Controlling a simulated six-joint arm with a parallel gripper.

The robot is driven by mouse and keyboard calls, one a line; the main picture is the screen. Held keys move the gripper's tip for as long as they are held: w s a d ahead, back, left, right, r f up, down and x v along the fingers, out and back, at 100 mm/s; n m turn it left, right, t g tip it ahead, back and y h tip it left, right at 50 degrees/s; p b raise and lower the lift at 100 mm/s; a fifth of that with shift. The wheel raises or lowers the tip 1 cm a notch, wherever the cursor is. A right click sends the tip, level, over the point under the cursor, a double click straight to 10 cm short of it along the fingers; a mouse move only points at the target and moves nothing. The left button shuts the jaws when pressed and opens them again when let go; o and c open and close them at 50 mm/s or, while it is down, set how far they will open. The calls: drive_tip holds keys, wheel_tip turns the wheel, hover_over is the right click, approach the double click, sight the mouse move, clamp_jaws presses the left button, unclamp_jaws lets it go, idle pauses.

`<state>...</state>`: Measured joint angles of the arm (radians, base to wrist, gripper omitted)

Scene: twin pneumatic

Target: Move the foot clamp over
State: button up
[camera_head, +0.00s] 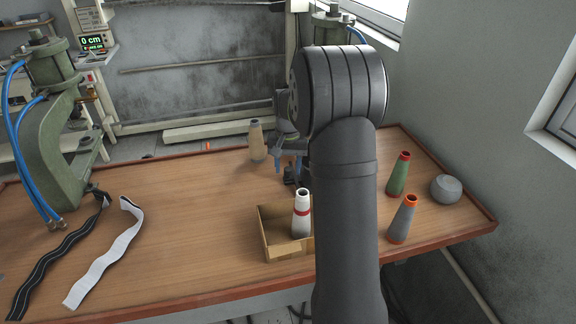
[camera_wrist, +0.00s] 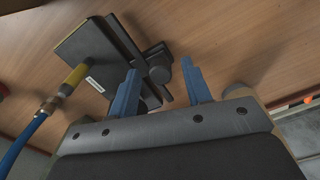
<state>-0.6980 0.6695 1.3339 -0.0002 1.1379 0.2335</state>
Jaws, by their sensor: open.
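I take the foot clamp (camera_wrist: 90,55) to be the dark grey block with a flat plate, a cross-shaped end and a rounded knob, lying on the wooden table in the wrist view. A yellow and brass fitting with a blue hose (camera_wrist: 18,150) overlaps its plate in that view; I cannot tell if they are joined. My gripper (camera_wrist: 160,70) is open, its two blue fingers spread, with the clamp's cross-shaped end showing between and beyond them. Contact is not clear. In the head view my gripper (camera_head: 288,168) is low near the table's middle, and my arm hides most of the clamp.
A tan cone (camera_head: 257,142) stands just left of my gripper. An open cardboard box (camera_head: 275,249) with a white cone (camera_head: 302,214) is in front. Green (camera_head: 398,174) and grey-orange (camera_head: 402,220) cones and a grey ball (camera_head: 445,189) are right. Two strips and a green press (camera_head: 55,130) are left.

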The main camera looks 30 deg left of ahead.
clamp_jaws()
drive_tip(key=shift+w+d, duration=1.2)
drive_tip(key=shift+d, duration=0.15)
unclamp_jaws()
wheel_tip(320, 180, up, 18)
drive_tip(key=shift+f, duration=0.25)
drive_tip(key=shift+f, duration=0.1)
wheel_tip(320, 180, down, 17)
drive_tip(key=shift+f, duration=0.15)
